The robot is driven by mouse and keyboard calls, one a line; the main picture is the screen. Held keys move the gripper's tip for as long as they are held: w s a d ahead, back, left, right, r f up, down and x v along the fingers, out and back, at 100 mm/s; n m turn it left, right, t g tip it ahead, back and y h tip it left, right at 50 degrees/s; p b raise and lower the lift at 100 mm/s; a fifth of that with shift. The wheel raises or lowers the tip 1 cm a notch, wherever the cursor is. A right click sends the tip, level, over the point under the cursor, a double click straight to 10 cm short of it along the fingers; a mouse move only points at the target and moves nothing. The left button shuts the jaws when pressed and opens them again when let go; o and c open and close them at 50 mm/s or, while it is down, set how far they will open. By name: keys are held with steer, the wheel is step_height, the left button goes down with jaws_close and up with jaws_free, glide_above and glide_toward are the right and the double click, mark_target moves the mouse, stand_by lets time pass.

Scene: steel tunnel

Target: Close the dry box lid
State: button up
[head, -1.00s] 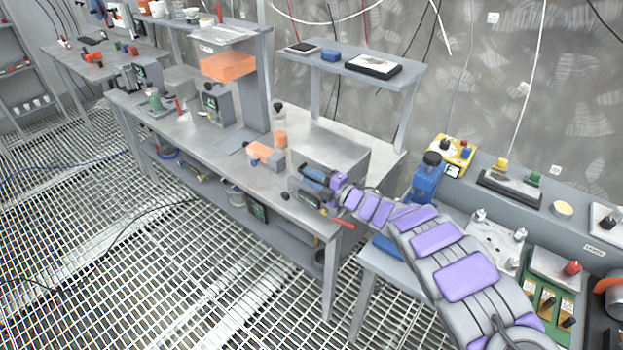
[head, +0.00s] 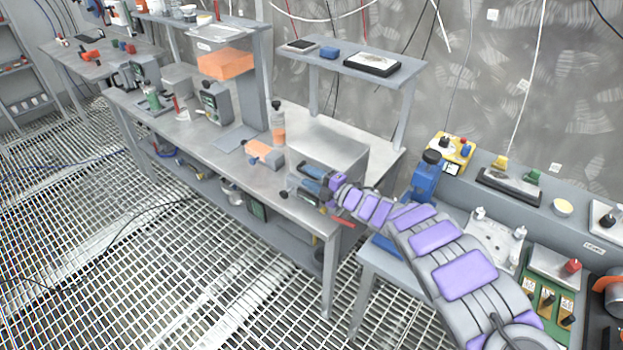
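A grey box (head: 335,150), likely the dry box, stands on the metal bench behind my gripper. Its lid cannot be told apart clearly. My arm reaches in from the lower right. My gripper (head: 291,187), with blue and dark grey parts, is over the bench's front right end, in front of the box's near side. Whether it touches the box is unclear. Its fingers are small and overlap the bench, so their opening cannot be read.
An orange-and-grey tool (head: 264,153) and an orange bottle (head: 278,128) stand left of the box. A raised shelf (head: 368,65) with small devices is behind it. A blue device (head: 425,178) stands close to my arm on the right. The grated floor (head: 150,270) at front left is mostly clear.

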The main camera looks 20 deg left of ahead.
steer(key=shift+s+d+r, duration=0.1)
steer(key=shift+s+d, duration=0.1)
steer(key=shift+d, duration=0.15)
steer(key=p+v, duration=0.3)
steer(key=v, duration=1.3)
steer(key=shift+d, duration=0.25)
